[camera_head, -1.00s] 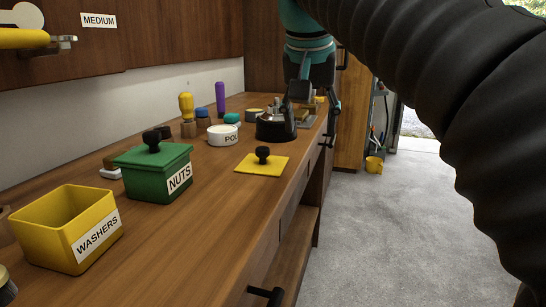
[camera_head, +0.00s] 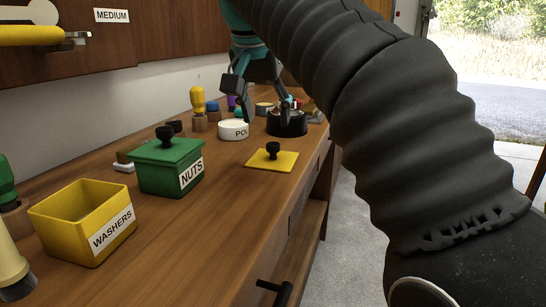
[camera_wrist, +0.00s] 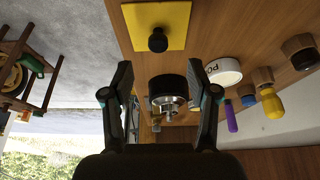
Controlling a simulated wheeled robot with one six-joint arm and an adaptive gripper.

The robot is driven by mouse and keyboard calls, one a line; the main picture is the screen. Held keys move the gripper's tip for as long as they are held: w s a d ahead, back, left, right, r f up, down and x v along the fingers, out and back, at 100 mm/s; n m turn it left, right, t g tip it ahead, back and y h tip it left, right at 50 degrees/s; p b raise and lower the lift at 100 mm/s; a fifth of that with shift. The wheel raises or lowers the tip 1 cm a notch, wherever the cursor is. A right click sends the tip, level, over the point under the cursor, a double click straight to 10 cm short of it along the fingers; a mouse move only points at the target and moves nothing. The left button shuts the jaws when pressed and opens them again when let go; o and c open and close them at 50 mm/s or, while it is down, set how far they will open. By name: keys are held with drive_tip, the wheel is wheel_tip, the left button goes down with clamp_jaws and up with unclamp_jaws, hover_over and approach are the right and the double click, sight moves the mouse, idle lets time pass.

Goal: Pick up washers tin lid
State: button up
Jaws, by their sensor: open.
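The washers tin lid (camera_head: 287,162) is a flat yellow square with a black knob (camera_head: 273,149), lying on the wooden bench near its front edge. In the wrist view the lid (camera_wrist: 173,38) is at the top, beyond my fingertips. The open yellow WASHERS tin (camera_head: 62,228) stands at the near left. My gripper (camera_head: 267,112) is open and empty, above the bench behind the lid and apart from it. In the wrist view its fingers (camera_wrist: 160,75) are spread, with the lid's knob (camera_wrist: 157,40) seen past the gap between them.
A green lidded NUTS tin (camera_head: 157,178) stands between the washers tin and the lid. A white round tin (camera_head: 233,131) and a black round object (camera_head: 287,124) stand behind the lid. Wooden-based tools (camera_head: 199,108) stand farther back. The bench around the lid is clear.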

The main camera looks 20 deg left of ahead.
sight(273, 144)
drive_tip(key=b+x, duration=0.1)
drive_tip(key=x, duration=0.8)
drive_tip(key=shift+w+d+r, duration=0.1)
clamp_jaws()
